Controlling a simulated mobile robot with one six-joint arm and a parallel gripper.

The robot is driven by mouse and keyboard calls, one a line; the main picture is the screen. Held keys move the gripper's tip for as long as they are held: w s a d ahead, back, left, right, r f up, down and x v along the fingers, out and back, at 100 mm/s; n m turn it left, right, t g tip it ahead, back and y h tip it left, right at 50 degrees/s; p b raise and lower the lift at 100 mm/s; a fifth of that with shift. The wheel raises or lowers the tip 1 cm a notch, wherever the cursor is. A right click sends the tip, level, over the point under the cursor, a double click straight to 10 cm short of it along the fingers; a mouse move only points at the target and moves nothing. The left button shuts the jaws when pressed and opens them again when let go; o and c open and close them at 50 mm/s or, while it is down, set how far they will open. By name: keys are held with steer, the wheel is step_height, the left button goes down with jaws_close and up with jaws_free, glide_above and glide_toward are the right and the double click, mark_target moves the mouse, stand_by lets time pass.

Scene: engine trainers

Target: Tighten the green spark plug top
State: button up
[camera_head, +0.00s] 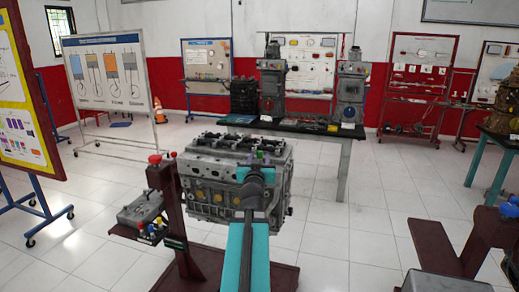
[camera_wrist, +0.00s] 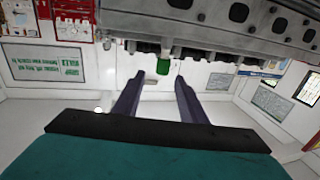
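The green spark plug top (camera_wrist: 163,66) shows in the wrist view, which is upside down, as a small green cylinder against the engine's edge. My gripper (camera_wrist: 160,77) has its two dark purple fingers spread apart, with nothing between them. The green top lies just beyond the fingertips, roughly midway between them; I cannot tell the exact gap. In the head view the grey engine (camera_head: 213,185) stands on a dark red stand, and my teal arm reaches to its upper right side. There my wrist largely hides the fingers and the green top.
A dark table (camera_head: 300,128) with machines stands behind the engine. A small grey unit (camera_head: 140,208) sits on a side shelf of the red stand (camera_head: 165,190). A whiteboard (camera_head: 107,72) stands at the left. The white tiled floor around the stand is largely clear.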

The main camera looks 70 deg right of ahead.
mark_target(259, 154)
steer(key=shift+w+d+r+p, duration=0.1)
steer(key=shift+w+d+p, duration=0.15)
steer(key=shift+p, duration=0.8)
steer(key=shift+d, duration=0.3)
steer(key=shift+x, duration=2.4)
steer(key=shift+w, duration=0.1)
jaws_close()
steer(key=b, duration=0.3)
steer(key=shift+f+b, duration=0.3)
steer(key=shift+f, duration=0.1)
